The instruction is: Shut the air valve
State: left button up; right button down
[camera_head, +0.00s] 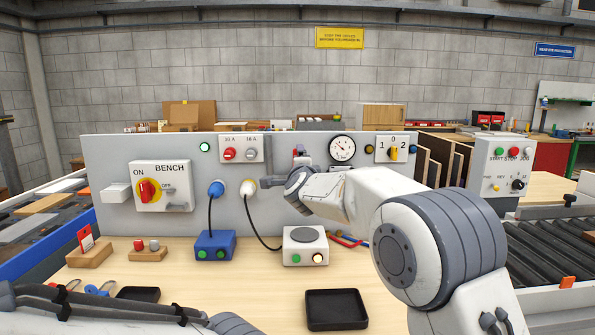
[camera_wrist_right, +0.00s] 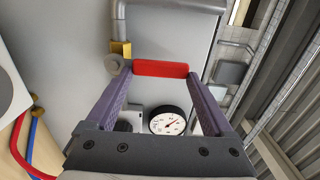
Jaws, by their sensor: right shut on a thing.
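The air valve has a yellow body (camera_wrist_right: 121,49) with a round grey hub, and it shows in the right wrist view at the end of a grey pipe (camera_wrist_right: 118,24). Its red lever (camera_wrist_right: 160,69) lies across the line of that pipe. My right gripper (camera_wrist_right: 161,73) has its two purple fingers against the ends of the red lever, shut on it. My left gripper is out of view; part of my left arm crosses the bottom left.
A pressure gauge (camera_head: 342,149) sits on the grey panel (camera_head: 120,150) right of my wrist. A blue plug (camera_head: 216,188) and a white plug (camera_head: 247,187) with black cables are close on the left. Boxes and a black tray (camera_head: 336,322) stand on the bench below.

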jog(key=shift+d, duration=0.1)
dwell(0.4)
grip_release()
jog(key=s+b, duration=0.2)
jog(key=s, duration=0.8)
jog(key=shift+s+d, duration=0.2)
jog(key=shift+d, duration=0.25)
